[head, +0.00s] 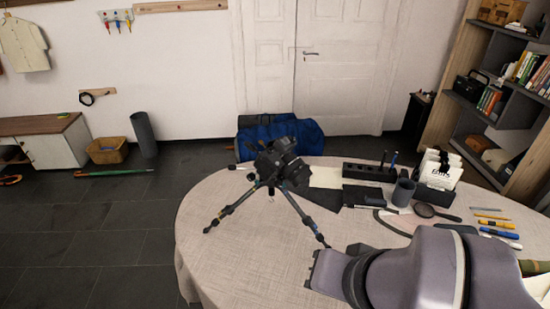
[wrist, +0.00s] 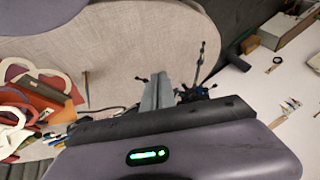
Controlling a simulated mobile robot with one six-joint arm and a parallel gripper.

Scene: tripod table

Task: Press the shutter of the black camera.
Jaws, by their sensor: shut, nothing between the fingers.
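The black camera (head: 282,165) sits on a small tripod (head: 240,204) with spread legs on the round table. The camera body is tilted, and I cannot make out its shutter button at this size. My gripper's closed fingers (wrist: 157,94) show in the wrist view, empty. In that view a thin dark tripod leg (wrist: 200,62) stands beyond and to the right of the fingers. The camera itself is mostly hidden there behind my gripper. In the head view my arm comes in at the lower right, apart from the camera; the fingertips are not clear there.
The round table (head: 260,265) has a cloth top. At its right are a black pen holder block (head: 368,172), a dark cup (head: 403,192), a magnifying glass (head: 425,210) and several pens. A blue bag (head: 305,133) lies on the floor behind. The table's left front is clear.

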